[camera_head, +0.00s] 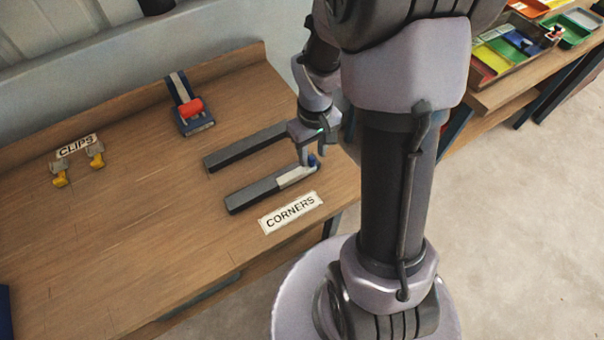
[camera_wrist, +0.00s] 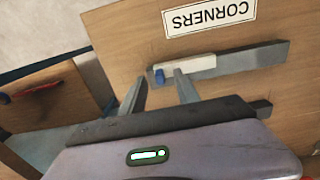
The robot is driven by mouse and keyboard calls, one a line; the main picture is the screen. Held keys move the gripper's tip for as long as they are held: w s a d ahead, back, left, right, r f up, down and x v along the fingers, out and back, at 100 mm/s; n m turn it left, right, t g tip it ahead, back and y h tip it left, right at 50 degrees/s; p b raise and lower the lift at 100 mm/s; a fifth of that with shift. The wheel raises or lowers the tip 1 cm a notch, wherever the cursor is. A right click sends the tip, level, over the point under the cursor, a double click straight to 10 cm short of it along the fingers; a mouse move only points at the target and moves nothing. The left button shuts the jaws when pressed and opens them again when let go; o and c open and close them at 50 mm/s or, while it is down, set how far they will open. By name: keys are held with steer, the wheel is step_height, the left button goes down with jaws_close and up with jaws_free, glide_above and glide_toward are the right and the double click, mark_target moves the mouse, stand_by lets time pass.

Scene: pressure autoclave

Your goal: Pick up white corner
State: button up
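The white corner (camera_head: 296,176) lies on the right end of the near dark grey bar (camera_head: 252,194), beside the CORNERS label. A small blue part shows at its right end. In the wrist view the white corner (camera_wrist: 198,63) lies along the bar, with the blue part (camera_wrist: 159,76) at its left end. My gripper (camera_head: 312,160) is over that end of the bar. In the wrist view my gripper (camera_wrist: 159,74) has its fingers apart, with the blue part showing between the tips. Whether a finger touches the corner I cannot tell.
A second dark bar (camera_head: 245,148) lies parallel behind the first. The CORNERS label (camera_head: 290,212) lies in front. A blue stand with a red part (camera_head: 191,108) and yellow clips (camera_head: 60,175) stand farther left. Coloured trays (camera_head: 510,45) sit on another table. The table's left middle is clear.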

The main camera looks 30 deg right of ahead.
step_height(320, 180, down, 2)
steer(key=shift+f, duration=0.15)
jaws_close()
steer(key=shift+r, duration=0.2)
